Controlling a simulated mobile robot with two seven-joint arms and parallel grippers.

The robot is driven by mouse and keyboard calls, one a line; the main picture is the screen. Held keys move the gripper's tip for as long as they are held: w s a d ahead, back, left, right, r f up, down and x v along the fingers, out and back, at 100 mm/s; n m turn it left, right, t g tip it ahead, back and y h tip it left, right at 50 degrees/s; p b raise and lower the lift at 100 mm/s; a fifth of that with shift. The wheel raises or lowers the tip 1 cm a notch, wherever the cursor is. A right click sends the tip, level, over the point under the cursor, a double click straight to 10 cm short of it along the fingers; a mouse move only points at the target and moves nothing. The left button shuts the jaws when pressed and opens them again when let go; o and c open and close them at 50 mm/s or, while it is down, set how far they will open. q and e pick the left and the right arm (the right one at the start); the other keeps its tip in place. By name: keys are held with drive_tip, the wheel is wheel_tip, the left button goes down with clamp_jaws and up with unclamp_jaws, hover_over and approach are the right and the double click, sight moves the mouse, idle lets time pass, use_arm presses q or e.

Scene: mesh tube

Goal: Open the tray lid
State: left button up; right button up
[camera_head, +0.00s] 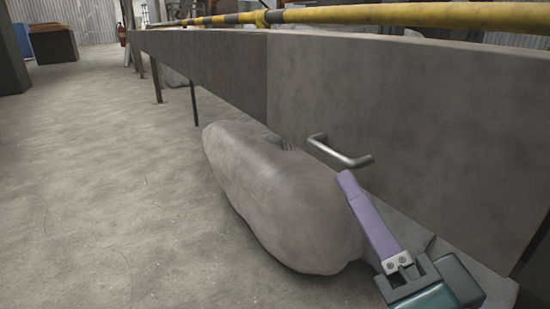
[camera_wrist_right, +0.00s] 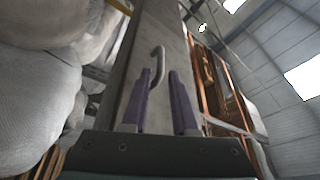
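A metal bar handle (camera_head: 340,152) sticks out from the lower part of a grey panel (camera_head: 400,105), which looks like the tray lid. My right gripper comes in from the lower right, with a purple finger (camera_head: 370,218) whose tip is just below the handle's right end. In the right wrist view, the right gripper (camera_wrist_right: 160,73) has its two purple fingers apart. The handle (camera_wrist_right: 157,62) shows near and between the fingertips there, closer to the left finger. I cannot tell whether it touches. My left gripper is not in view.
A large grey sack-like bulk (camera_head: 270,190) lies under the panel, close behind my right finger. A yellow and black rail (camera_head: 400,15) runs along the top. The concrete floor (camera_head: 90,190) on the left is mostly clear.

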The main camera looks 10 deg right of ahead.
sight(328, 151)
drive_tip(key=b+x, duration=0.3)
drive_tip(key=x, duration=0.5)
drive_tip(key=shift+w, duration=0.15)
drive_tip(key=shift+c, duration=0.2)
clamp_jaws()
drive_tip(key=shift+r, duration=0.1)
idle(0.8)
